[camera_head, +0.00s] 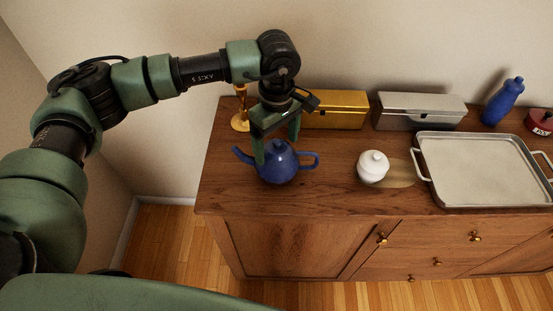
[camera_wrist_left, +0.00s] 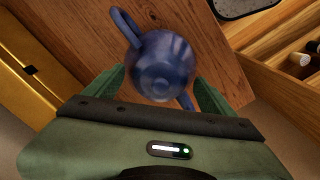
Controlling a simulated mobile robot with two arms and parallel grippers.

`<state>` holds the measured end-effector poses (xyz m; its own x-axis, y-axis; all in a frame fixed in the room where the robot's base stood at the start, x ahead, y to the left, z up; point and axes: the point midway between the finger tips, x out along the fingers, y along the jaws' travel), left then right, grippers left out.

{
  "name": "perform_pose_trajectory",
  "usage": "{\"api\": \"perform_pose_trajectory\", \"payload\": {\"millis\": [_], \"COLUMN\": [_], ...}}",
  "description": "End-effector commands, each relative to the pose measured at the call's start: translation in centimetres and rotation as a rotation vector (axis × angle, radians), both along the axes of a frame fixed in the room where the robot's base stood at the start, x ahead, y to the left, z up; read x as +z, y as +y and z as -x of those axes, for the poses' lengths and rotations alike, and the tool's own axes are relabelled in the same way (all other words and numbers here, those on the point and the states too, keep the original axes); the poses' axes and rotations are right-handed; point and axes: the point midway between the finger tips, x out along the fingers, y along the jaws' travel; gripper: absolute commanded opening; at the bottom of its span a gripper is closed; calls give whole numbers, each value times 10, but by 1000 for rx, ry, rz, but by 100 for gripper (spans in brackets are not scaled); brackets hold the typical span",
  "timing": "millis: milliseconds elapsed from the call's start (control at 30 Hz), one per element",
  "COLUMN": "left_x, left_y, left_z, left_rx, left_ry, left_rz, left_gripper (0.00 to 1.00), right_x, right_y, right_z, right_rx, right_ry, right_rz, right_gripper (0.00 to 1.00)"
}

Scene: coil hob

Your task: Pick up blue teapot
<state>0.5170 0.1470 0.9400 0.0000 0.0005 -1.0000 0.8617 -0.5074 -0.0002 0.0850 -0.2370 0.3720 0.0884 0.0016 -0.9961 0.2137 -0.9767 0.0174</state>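The blue teapot (camera_head: 277,163) stands upright on the wooden cabinet top near its left end, spout to the left and handle to the right. In the left wrist view the teapot (camera_wrist_left: 165,65) shows from above, with its handle at the upper left. My left gripper (camera_head: 278,148) points down at the teapot from above. Its fingers are open, and the teapot's lid shows in the gap between them. In the left wrist view one finger is on each side of the teapot's body. I cannot tell whether they touch it. My right gripper is in neither view.
A gold box (camera_head: 338,109) and a silver box (camera_head: 420,111) stand behind. A gold candlestick (camera_head: 240,122) is behind the teapot at the left. A white lidded pot (camera_head: 373,167), a metal tray (camera_head: 480,168), a blue bottle (camera_head: 502,102) and a red item (camera_head: 540,122) are to the right.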

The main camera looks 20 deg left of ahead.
Motion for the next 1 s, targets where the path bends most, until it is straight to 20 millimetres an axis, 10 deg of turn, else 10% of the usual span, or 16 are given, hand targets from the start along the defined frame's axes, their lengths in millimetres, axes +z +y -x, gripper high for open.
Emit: {"api": "perform_pose_trajectory", "payload": {"millis": [300,733,1000], "left_x": [0,7,53], "left_y": [0,-1,-1], "left_z": [0,0,-1], "left_rx": [0,0,0], "left_ry": [1,2,-7], "left_rz": [0,1,3], "left_gripper": [0,0,0], "right_x": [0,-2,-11], "right_y": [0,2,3], "right_z": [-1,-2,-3], "right_rx": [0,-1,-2], "right_ry": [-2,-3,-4], "right_rz": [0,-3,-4], "right_gripper": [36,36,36]}}
